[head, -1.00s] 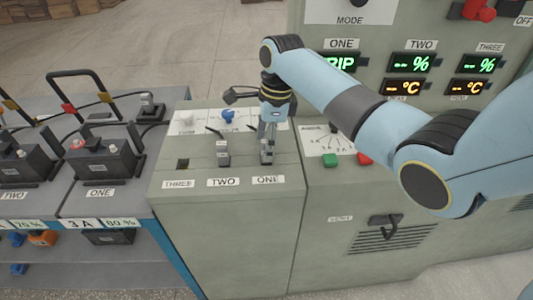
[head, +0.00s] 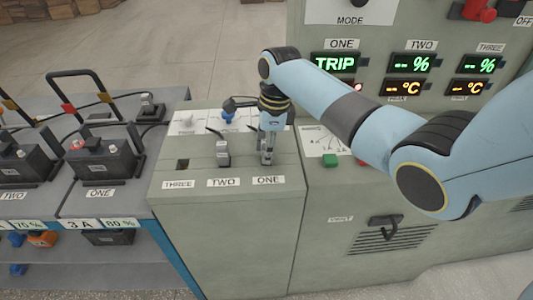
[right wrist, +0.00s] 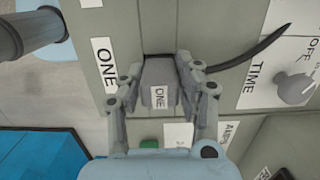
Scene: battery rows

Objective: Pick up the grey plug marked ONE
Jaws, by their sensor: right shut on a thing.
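The grey plug marked ONE (right wrist: 159,90) shows in the right wrist view, between the two fingers of my right gripper (right wrist: 161,85). A dark cable runs from it to the right. The gripper is shut on the plug, just at the console top. In the head view my right gripper (head: 267,150) points down behind the ONE label (head: 268,180) and hides most of the plug. A dark socket edge shows beside the plug in the wrist view. I cannot tell how far the plug sits in it. My left gripper is not in view.
The plug marked TWO (head: 223,153) stands close left of my right gripper. An empty socket (head: 182,165) lies above the THREE label. A blue knob (head: 228,115) and a green button (head: 330,160) are nearby. Batteries (head: 103,160) stand on the left bench.

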